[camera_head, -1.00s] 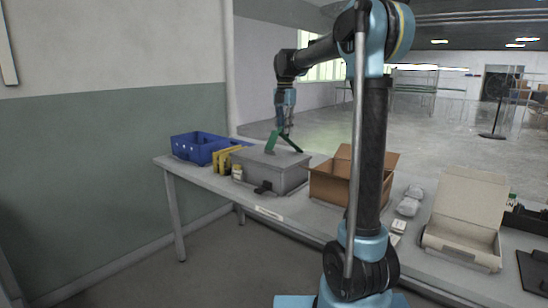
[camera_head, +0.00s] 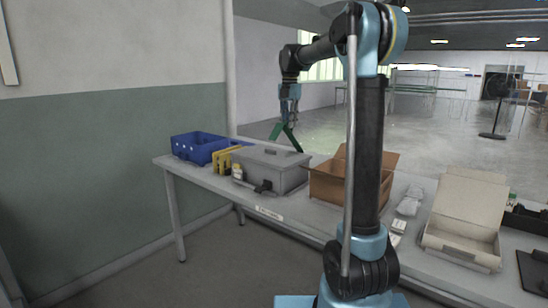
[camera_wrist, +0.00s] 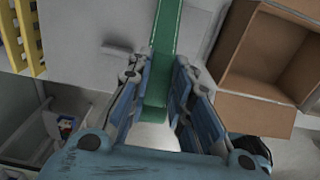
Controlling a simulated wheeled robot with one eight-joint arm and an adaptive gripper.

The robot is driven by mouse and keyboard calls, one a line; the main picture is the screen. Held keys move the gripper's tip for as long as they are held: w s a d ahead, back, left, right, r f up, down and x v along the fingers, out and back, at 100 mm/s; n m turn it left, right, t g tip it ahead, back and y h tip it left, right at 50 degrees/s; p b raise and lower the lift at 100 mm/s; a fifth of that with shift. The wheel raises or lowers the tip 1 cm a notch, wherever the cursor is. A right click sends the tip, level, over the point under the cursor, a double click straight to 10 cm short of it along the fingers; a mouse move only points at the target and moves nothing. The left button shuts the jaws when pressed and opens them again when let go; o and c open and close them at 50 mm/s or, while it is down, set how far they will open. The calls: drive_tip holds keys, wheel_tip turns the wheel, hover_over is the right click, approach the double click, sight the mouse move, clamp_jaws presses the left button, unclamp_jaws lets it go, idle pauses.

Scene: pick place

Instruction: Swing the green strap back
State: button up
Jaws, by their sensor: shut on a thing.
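Whether the strap's lower end touches the lid cannot be told.
An open cardboard box (camera_head: 328,188) stands right of the grey box and also shows in the wrist view (camera_wrist: 246,82). A blue crate (camera_head: 196,150) and a yellow item (camera_head: 222,162) stand to the left. A beige open carton (camera_head: 467,200) is at the right.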

drive_tip(key=w+d, duration=0.1)
drive_tip(key=w+d+r, duration=0.1)
drive_tip(key=w, duration=0.1)
drive_tip(key=shift+w+d, duration=0.15)
drive_tip(key=shift+d, duration=0.15)
idle(0.5)
drive_tip(key=shift+w+d+r, duration=0.1)
drive_tip(key=shift+w+d, duration=0.65)
drive_tip(key=shift+w, duration=0.25)
drive_tip(key=shift+w+d+r, duration=0.1)
drive_tip(key=shift+w+d, duration=0.65)
drive_tip(key=shift+w, duration=0.2)
